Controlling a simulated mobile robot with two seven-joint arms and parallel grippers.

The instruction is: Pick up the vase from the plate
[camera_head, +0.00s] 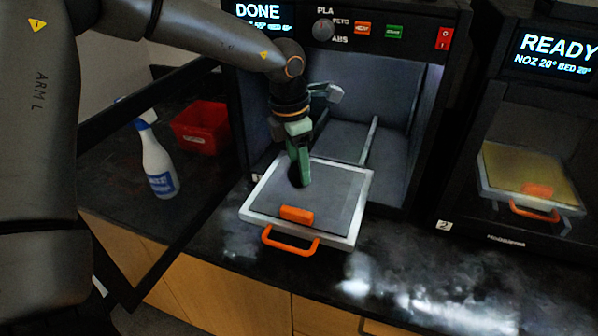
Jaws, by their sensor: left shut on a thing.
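The plate (335,190) is a grey square with a pale rim and an orange front handle. It sticks out of the open left printer. My left gripper (301,172) reaches down from the upper left, with its green finger low over the plate's left-middle part. It is shut on the vase, which is mostly hidden by the gripper. A small dark shape (294,177) shows beside the fingertip; I cannot tell whether it is part of the vase or a shadow. Whether the vase touches the plate is unclear. My right gripper is not in view.
The left printer (400,130) reads DONE; its open door (150,270) stands at the left. A second printer (530,120) reading READY holds a yellowish plate at the right. A spray bottle (157,165) and a red bin (200,128) are at the left. The front counter (420,270) is clear.

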